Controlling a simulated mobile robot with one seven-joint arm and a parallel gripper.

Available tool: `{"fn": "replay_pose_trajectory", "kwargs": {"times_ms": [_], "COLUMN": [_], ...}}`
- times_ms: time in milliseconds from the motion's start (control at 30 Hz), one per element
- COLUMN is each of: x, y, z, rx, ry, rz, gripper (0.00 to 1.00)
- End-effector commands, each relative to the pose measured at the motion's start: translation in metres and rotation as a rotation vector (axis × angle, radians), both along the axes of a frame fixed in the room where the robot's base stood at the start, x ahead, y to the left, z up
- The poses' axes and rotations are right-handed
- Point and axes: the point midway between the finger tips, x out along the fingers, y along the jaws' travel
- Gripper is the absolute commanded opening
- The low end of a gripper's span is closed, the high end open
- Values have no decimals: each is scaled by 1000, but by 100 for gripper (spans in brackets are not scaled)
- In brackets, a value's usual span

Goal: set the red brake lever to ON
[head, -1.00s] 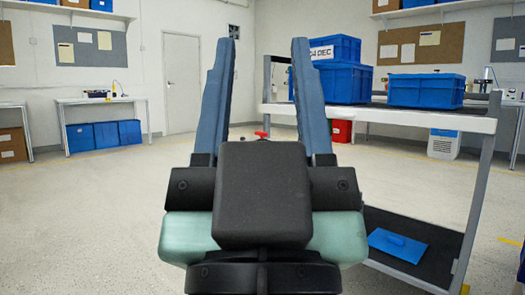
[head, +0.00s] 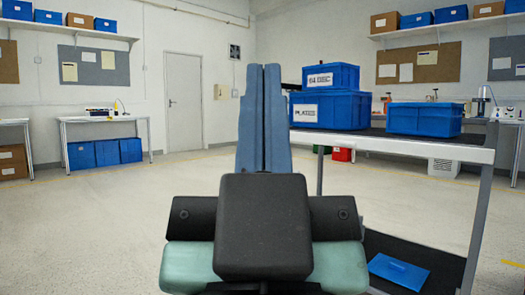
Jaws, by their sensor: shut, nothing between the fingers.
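My gripper (head: 264,70) is in the middle of the head view, pointing away from me. Its two blue fingers are shut against each other with nothing between them. I cannot make out the red brake lever in this view; the gripper and its black housing cover the middle of the picture. No ON marking can be seen.
A shelf cart (head: 470,154) with blue bins (head: 424,119) on top stands close on the right, with a blue lid (head: 398,270) on its lower shelf. Workbenches (head: 106,120) line the left wall. The floor (head: 90,220) on the left is clear.

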Motion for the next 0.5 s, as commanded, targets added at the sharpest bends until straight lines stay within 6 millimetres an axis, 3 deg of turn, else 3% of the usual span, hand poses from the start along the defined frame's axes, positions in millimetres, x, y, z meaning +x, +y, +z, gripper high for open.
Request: {"fn": "replay_pose_trajectory", "kwargs": {"times_ms": [33, 500], "x": [0, 0], "y": [0, 0], "z": [27, 187], "rx": [0, 1], "ry": [-1, -1], "rz": [0, 3], "gripper": [0, 0]}}
